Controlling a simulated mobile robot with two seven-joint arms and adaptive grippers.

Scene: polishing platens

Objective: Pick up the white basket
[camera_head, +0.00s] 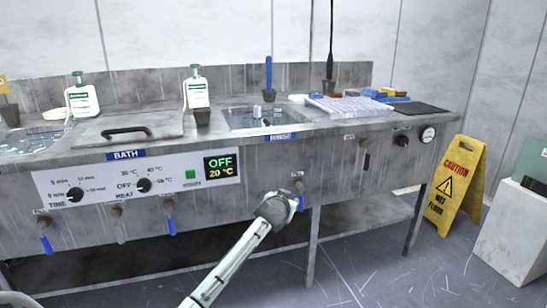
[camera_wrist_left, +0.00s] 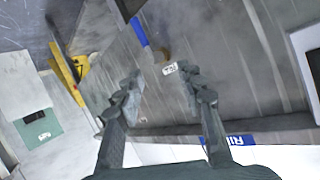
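I cannot make out a clear white basket in either view. A small grey-white item (camera_head: 269,95) with an upright blue handle (camera_head: 268,72) is at the rinse basin (camera_head: 250,118); its form is too small to tell. My left gripper (camera_head: 278,208) is in front of the bench's front panel, below the rinse label, close to a blue-handled tap (camera_head: 300,203). In the left wrist view, my left gripper (camera_wrist_left: 165,95) has its two fingers spread apart with nothing between them. The tap's blue handle (camera_wrist_left: 138,30) shows beyond them. My right gripper is not in view.
The bath's lid (camera_head: 125,130), two white bottles (camera_head: 82,98) (camera_head: 196,92) and a ribbed white mat (camera_head: 345,108) are on the bench. A yellow caution sign (camera_head: 455,185) and a white box (camera_head: 515,230) stand on the floor at the right.

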